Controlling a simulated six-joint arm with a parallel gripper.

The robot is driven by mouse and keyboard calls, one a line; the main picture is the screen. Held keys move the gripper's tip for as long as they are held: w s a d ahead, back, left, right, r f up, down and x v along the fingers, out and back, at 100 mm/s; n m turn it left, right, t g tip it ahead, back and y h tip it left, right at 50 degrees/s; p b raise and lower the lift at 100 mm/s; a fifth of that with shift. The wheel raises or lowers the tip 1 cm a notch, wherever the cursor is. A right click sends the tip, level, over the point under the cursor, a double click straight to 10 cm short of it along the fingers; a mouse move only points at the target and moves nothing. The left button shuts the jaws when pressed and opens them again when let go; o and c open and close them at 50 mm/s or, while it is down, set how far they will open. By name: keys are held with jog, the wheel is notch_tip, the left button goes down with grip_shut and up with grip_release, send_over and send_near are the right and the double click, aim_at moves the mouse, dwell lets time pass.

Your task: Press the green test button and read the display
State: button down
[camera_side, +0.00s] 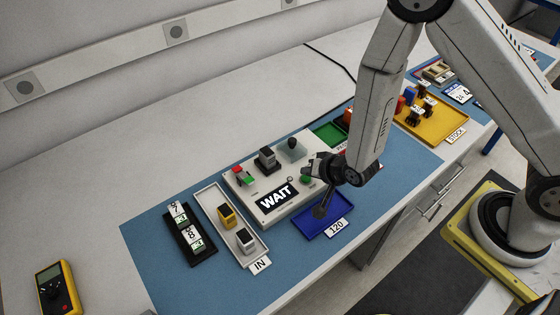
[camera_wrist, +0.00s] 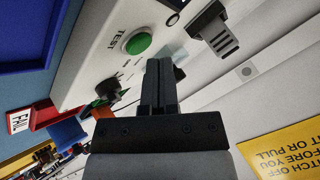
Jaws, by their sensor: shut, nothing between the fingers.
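The white tester box (camera_side: 242,199) stands on the blue mat. Its black display (camera_side: 277,197) reads WAIT in white letters. The round green button (camera_wrist: 138,43) sits in a pale ring beside the word TEST in the wrist view. In the side view the green button (camera_side: 306,179) shows at the box's right end, just below my gripper. My gripper (camera_side: 309,168) is shut and empty. In the wrist view its fingertips (camera_wrist: 160,64) lie to the right of and below the button. I cannot tell the gap between fingertips and box.
A grey-black part (camera_side: 267,157) sits on the box, near a red and green switch (camera_side: 243,176). The IN tray (camera_side: 233,229) holds two parts. The blue 120 tray (camera_side: 338,215) lies in front. A yellow STOCK tray (camera_side: 448,122) is further right. Bare mat lies at front left.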

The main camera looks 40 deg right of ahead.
aim_at(308, 180)
jog(key=shift+r, duration=0.15)
jog(key=shift+r, duration=2.4)
jog(key=s+d+r+n+g+h, duration=0.1)
jog(key=s+d+r+n+g, duration=0.5)
jog(key=s+d+r, duration=0.4)
jog(key=shift+r+n+g, duration=0.3)
jog(key=shift+r+n, duration=0.15)
jog(key=shift+n, duration=0.45)
